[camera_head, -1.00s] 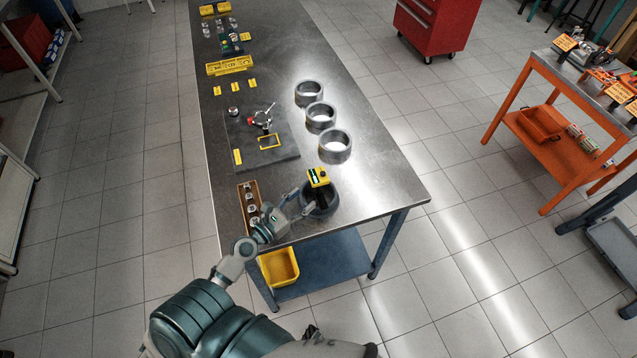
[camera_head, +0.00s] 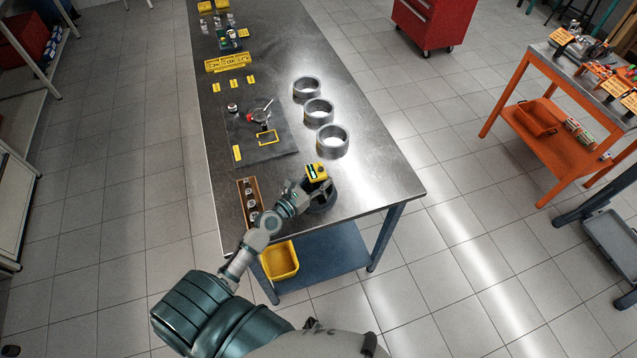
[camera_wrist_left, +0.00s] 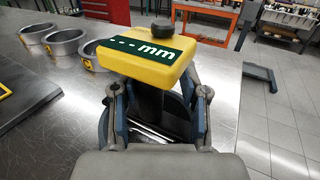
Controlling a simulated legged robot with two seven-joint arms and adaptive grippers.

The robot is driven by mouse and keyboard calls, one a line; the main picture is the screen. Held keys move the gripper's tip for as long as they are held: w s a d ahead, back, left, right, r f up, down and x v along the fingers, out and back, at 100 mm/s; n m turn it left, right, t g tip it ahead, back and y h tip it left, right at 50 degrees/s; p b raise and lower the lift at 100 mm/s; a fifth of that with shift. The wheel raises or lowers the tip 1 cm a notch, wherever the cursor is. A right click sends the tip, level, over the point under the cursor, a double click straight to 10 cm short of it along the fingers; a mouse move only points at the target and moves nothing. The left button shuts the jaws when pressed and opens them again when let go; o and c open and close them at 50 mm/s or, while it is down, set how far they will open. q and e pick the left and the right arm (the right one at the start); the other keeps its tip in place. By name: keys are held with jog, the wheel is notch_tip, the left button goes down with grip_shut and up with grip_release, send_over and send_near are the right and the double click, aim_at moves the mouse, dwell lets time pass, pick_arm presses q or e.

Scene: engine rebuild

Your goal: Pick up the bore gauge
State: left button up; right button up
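The bore gauge (camera_head: 316,172) has a yellow box-shaped head. It stands upright in a dark round holder (camera_head: 321,201) near the table's front right corner. In the left wrist view the yellow head (camera_wrist_left: 150,56), with "mm" on its display and a black knob on top, fills the upper middle. My left gripper (camera_head: 304,188) is at the gauge, just under its head. In the wrist view my left fingers (camera_wrist_left: 158,105) are spread on both sides of the dark part below the head, which the head partly hides. I see no clear grip. My right gripper is out of view.
A narrow brown tray of small parts (camera_head: 240,187) lies left of the holder. Several metal rings, including one near ring (camera_head: 332,142), line the right side. A dark mat (camera_head: 280,152) holds a tool and a yellow frame. The front right tabletop is clear.

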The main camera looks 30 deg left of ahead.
aim_at(317, 170)
pick_arm(q)
jog(key=c, duration=0.4)
jog(key=shift+a, duration=0.15)
grip_shut()
jog(key=shift+a+f, duration=0.15)
jog(key=shift+a, duration=0.35)
jog(key=shift+a+f, duration=0.1)
jog(key=shift+a, duration=0.05)
jog(key=shift+d+r, duration=0.25)
jog(key=shift+r, duration=0.1)
notch_tip(317, 170, up, 4)
jog(key=p, duration=0.3)
jog(key=shift+d+f, duration=0.15)
jog(key=s+a+r+b, duration=0.1)
jog(key=s+a+r, duration=0.1)
jog(key=s, duration=0.5)
jog(key=s+a+r, duration=0.2)
jog(key=s+a, duration=0.2)
jog(key=s, duration=0.4)
jog(key=shift+b, duration=0.35)
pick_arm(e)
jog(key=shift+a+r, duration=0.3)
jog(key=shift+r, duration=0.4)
